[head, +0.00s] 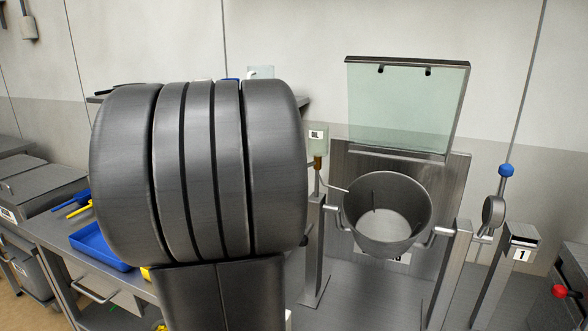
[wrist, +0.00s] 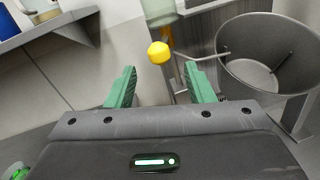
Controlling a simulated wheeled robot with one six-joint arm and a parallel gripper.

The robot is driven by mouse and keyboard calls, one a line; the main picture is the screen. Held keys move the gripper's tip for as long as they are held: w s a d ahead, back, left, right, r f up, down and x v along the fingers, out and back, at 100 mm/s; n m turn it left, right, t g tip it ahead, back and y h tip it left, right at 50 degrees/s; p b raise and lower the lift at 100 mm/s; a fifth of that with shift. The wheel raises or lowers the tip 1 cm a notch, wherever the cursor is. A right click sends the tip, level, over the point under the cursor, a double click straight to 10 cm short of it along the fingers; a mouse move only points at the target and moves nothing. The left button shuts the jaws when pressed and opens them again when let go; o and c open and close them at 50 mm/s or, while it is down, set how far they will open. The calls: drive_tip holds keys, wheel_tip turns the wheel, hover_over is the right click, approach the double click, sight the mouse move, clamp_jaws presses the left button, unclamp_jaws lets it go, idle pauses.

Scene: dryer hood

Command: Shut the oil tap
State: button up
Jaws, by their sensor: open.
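The oil tap shows in the wrist view as a yellow knob (wrist: 158,53) in front of a brass body, under a pale oil bottle (wrist: 160,10). In the head view the brass tap body (head: 318,163) hangs below the bottle labelled OIL (head: 316,142); its yellow knob is not visible there. My gripper (wrist: 160,68) is open and empty, with its green fingers on either side of the view. The knob appears just beyond the fingertips, between them and slightly above. I see no contact. In the head view my arm hides the gripper.
A metal drum (head: 387,215) stands right of the tap, with a thin pipe (wrist: 205,54) running toward it. A hinged glass hood (head: 407,108) is raised behind it. A shelf (wrist: 48,32) is at the left. A blue tray (head: 98,248) lies on the bench.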

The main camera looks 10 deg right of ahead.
drive_tip(key=p+x, duration=0.1)
drive_tip(key=x, duration=0.6)
drive_tip(key=shift+w, duration=0.2)
clamp_jaws()
